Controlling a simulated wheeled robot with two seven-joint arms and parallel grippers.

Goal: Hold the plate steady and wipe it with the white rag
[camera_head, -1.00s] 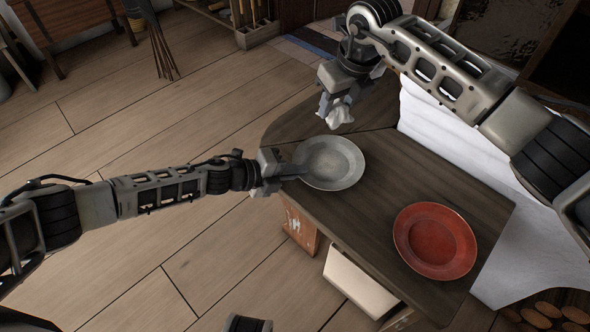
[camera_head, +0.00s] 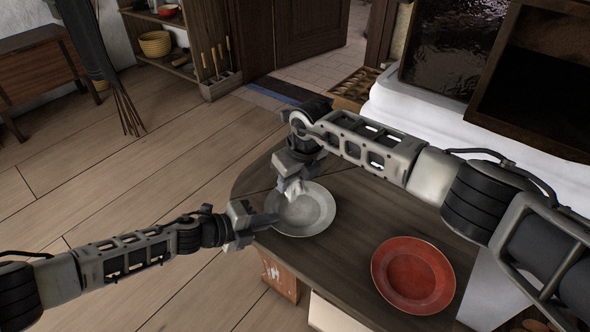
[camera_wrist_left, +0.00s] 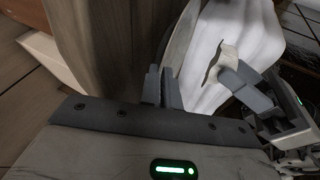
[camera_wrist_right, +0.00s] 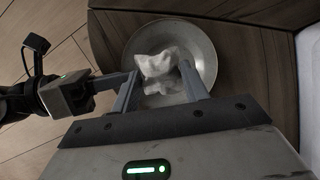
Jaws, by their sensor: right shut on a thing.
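The grey plate (camera_head: 318,212) lies on the dark wooden bench top near its left edge; it also shows below the rag in the right wrist view (camera_wrist_right: 204,50). My left gripper (camera_head: 266,220) is at the plate's left rim, its fingers nearly together with the rim between them in the left wrist view (camera_wrist_left: 162,88). My right gripper (camera_head: 293,184) is shut on the crumpled white rag (camera_wrist_right: 158,64) over the plate. The rag also shows in the head view (camera_head: 294,192); whether it touches the plate is hard to tell.
A red plate (camera_head: 412,276) lies on the bench top (camera_head: 345,250) at the right, apart from the grey one. The white stove wall (camera_head: 430,125) rises behind. Bare wooden bench lies between the plates.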

